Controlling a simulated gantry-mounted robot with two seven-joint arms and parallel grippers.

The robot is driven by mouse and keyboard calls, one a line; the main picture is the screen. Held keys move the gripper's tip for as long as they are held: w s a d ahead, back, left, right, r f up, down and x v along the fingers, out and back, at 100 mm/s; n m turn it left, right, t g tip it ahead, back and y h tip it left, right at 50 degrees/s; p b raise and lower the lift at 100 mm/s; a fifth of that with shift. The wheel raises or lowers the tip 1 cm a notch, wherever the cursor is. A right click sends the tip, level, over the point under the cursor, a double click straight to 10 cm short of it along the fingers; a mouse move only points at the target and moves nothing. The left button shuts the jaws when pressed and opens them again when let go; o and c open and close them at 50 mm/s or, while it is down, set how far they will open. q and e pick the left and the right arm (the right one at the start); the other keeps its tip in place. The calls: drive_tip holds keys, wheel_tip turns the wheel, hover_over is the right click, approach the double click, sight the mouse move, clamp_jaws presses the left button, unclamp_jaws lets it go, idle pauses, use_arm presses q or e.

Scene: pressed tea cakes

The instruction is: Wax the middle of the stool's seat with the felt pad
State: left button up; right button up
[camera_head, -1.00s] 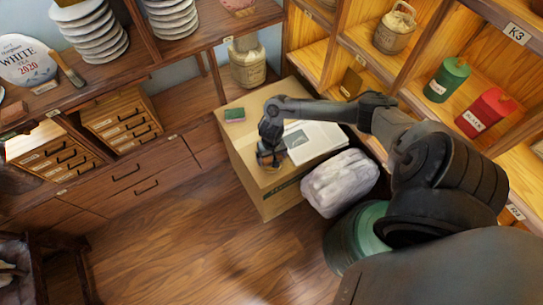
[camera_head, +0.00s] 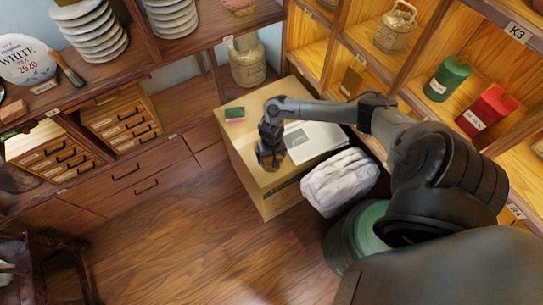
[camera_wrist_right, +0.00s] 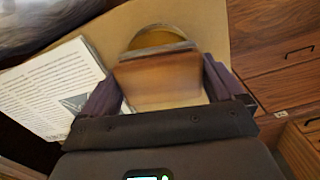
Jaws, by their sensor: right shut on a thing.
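My right gripper (camera_head: 270,160) is over the near left part of a cardboard box top. In the right wrist view its two fingers (camera_wrist_right: 165,92) are shut on a brown block with a greyish edge, which looks like the felt pad (camera_wrist_right: 160,75). A round, yellowish-tan thing, perhaps a wax tin (camera_wrist_right: 155,34), shows just beyond the block; I cannot tell whether they touch. A dark wooden piece of furniture, perhaps the stool (camera_head: 38,248), is cut off at the lower left of the head view. My left gripper is not in view.
The cardboard box (camera_head: 275,200) also bears printed papers (camera_head: 315,140) and a small green block (camera_head: 234,114). A wrapped pale bundle (camera_head: 340,182) and a green drum (camera_head: 345,245) stand to its right. Shelves line the back and right. The floor (camera_head: 180,235) at centre left is clear.

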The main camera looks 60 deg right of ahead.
drive_tip(key=shift+p, duration=0.3)
idle(0.6)
drive_tip(key=shift+f, duration=0.1)
idle(0.8)
drive_tip(key=shift+s, duration=0.1)
idle(0.4)
drive_tip(key=shift+p, duration=0.3)
wheel_tip(320, 180, up, 3)
drive_tip(key=p, duration=0.4)
wheel_tip(320, 180, up, 4)
drive_tip(key=p, duration=0.5)
